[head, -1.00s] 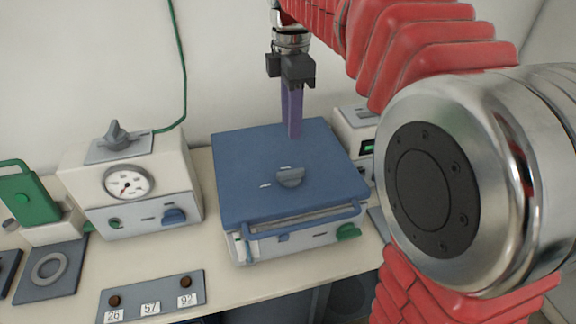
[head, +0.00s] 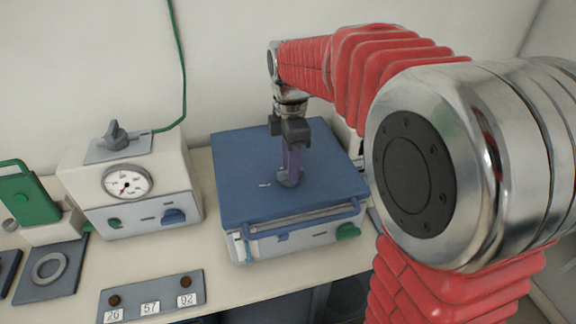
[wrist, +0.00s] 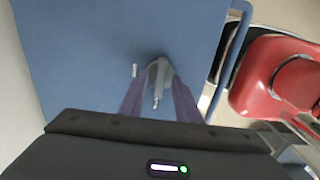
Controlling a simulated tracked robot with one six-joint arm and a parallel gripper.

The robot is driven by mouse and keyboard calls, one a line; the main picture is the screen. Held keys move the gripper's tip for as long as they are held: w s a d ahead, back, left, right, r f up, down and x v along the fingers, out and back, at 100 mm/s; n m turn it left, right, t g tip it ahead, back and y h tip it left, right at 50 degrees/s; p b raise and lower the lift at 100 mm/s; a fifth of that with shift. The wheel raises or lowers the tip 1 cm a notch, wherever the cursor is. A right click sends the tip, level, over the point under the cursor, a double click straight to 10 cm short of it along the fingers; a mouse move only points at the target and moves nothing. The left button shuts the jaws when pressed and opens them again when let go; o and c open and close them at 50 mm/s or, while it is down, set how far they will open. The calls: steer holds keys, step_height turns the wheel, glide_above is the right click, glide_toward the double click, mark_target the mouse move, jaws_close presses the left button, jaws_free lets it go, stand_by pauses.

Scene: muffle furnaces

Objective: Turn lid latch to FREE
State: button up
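The lid latch is a grey knob (head: 289,182) on top of the blue lid (head: 245,165) of the middle furnace. It also shows in the wrist view (wrist: 160,72), with a pale pointer bar on it and a short white mark (wrist: 134,70) on the lid to its left. My gripper (head: 291,172) points down at the knob. In the wrist view its two purple fingers (wrist: 160,88) stand apart, one on each side of the knob. I cannot tell whether they touch it. The fingers partly hide the knob in the head view.
A blue handle bar (head: 300,219) runs along the lid's front edge. A white control box with a dial (head: 128,182) stands to the left. A plate with numbered tags (head: 150,298) lies in front. A red object (wrist: 275,78) shows at the right of the wrist view.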

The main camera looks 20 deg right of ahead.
steer(key=shift+f, duration=0.25)
steer(key=shift+c, duration=0.5)
jaws_close()
steer(key=shift+a, duration=0.25)
steer(key=shift+d, duration=0.15)
